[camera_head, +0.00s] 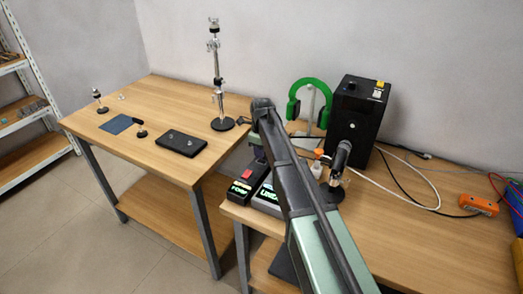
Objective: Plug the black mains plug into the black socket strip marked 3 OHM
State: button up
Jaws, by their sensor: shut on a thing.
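A black strip with a red switch and a glowing green label (239,195) lies at the front left edge of the right table. Its label is too small to read surely, and it may be the 3 OHM socket strip. My arm reaches up from the bottom and bends down at its far end, above and behind this strip. The black mains plug is not visible.
A second strip with a green label (266,198) lies right of the first, partly behind my arm. A black microphone-like thing on a round base (337,177), a green headset (293,110) and a black box (358,108) stand nearby. Cables cross the right table.

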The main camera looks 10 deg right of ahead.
jog(key=shift+f+b, duration=1.45)
jog(key=shift+f, duration=0.05)
jog(key=o, duration=1)
jog(key=shift+o, duration=0.2)
jog(key=shift+r, duration=0.2)
notch_tip(320, 180, up, 11)
jog(key=p, duration=1.1)
jog(key=shift+f, duration=0.2)
